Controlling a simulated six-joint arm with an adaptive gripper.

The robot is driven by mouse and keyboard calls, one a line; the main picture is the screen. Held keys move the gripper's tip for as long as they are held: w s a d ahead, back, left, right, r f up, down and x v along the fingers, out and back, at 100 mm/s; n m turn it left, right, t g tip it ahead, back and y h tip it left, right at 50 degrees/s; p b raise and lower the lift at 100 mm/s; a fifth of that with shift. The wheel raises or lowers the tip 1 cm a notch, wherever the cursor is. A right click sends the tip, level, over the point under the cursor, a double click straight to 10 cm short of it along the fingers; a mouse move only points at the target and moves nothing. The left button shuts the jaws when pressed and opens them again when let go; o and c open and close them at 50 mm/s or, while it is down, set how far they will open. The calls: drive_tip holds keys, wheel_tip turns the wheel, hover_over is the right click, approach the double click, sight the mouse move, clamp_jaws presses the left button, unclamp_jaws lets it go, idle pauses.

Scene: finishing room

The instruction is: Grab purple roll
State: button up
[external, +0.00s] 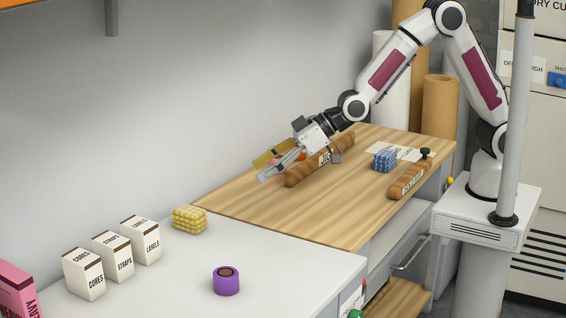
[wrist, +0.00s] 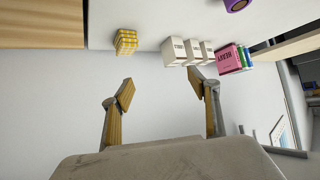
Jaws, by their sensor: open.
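A purple roll (external: 226,281) with a brown core stands upright on the white table, near its front. In the wrist view part of the purple roll (wrist: 236,4) shows at the top edge, right of centre, cut off by the frame. My gripper (external: 264,169) is above the left rear part of the wooden bench, behind and well away from the roll. In the wrist view its two fingers (wrist: 162,88) are spread apart with nothing between them.
Three white boxes (external: 112,256) stand left on the white table (external: 300,262), by a pink box (external: 16,290). A yellow checked block (external: 189,219) sits near the wooden bench (external: 310,215). The bench holds a blue checked block (external: 384,160) and two brown bars (external: 409,180). White tabletop around the roll is clear.

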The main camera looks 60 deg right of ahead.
drive_tip(key=s+a+f+n+y, duration=0.15)
drive_tip(key=s+a+f, duration=0.25)
drive_tip(key=a+f, duration=0.5)
drive_tip(key=n+y, duration=0.2)
approach(235, 271)
drive_tip(key=shift+m, duration=0.25)
drive_tip(key=a+f, duration=0.1)
drive_tip(key=w+a, duration=0.1)
drive_tip(key=w+a+f, duration=0.1)
drive_tip(key=shift+a+f, duration=0.25)
drive_tip(key=shift+f, duration=0.05)
drive_tip(key=shift+x, duration=1.25)
drive_tip(key=shift+w, duration=0.1)
drive_tip(key=shift+w+a+f, duration=0.15)
drive_tip(key=shift+w+a, duration=0.8)
drive_tip(key=shift+w, duration=0.1)
drive_tip(key=shift+x, duration=1.2)
